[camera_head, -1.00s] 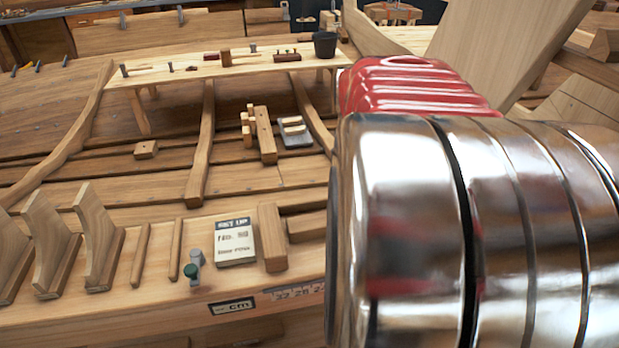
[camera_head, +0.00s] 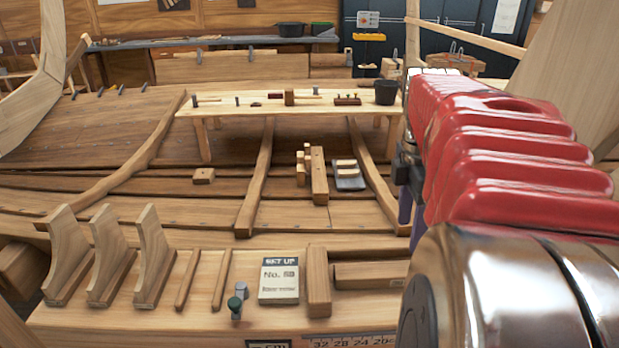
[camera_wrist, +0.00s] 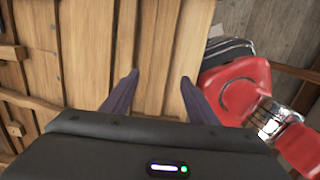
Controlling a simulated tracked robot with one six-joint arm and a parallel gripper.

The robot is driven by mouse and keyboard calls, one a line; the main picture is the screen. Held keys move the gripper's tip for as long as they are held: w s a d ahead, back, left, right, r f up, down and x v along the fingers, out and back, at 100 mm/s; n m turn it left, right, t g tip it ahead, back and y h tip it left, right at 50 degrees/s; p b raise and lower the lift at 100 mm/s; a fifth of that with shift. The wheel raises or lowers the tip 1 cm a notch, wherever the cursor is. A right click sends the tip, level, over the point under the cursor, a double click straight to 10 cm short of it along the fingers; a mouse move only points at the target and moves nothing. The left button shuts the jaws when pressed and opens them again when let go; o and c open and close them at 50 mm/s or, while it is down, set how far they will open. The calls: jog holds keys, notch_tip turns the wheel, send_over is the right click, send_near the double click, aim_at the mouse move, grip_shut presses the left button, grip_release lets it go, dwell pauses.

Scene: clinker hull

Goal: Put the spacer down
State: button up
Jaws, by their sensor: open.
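My gripper (camera_wrist: 160,88) is open in the wrist view, with two dark purple fingers apart and nothing between them. Brown planks lie beyond the fingers. In the head view my gripper (camera_head: 406,200) shows only in part beside my red arm, which hides the rest. No piece is marked as the spacer, and I cannot tell which it is. Candidate wooden pieces are a small block (camera_head: 204,176) on the hull planks, an upright block (camera_head: 319,176) with smaller pieces beside it, and a block (camera_head: 318,282) on the front bench.
A raised plank table (camera_head: 240,107) holds tools and a dark bucket (camera_head: 386,92). A grey tray (camera_head: 350,183) lies on the hull. Curved ribs cross the planks.

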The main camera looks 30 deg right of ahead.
dwell(0.3)
jog(key=w+a+f+m+t, duration=0.1)
jog(key=a+m, duration=0.3)
jog(key=a, duration=0.5)
jog(key=a+f+m+t, duration=0.3)
jog(key=a+m, duration=0.1)
jog(key=a, duration=0.6)
jog(key=w+a+f+m+t, duration=0.1)
jog(key=a+f+m+t, duration=0.1)
jog(key=a, duration=0.7)
jog(key=shift+w+a+f+m+y, duration=0.2)
jog(key=shift+w+f+m+y, duration=0.1)
jog(key=shift+m, duration=0.6)
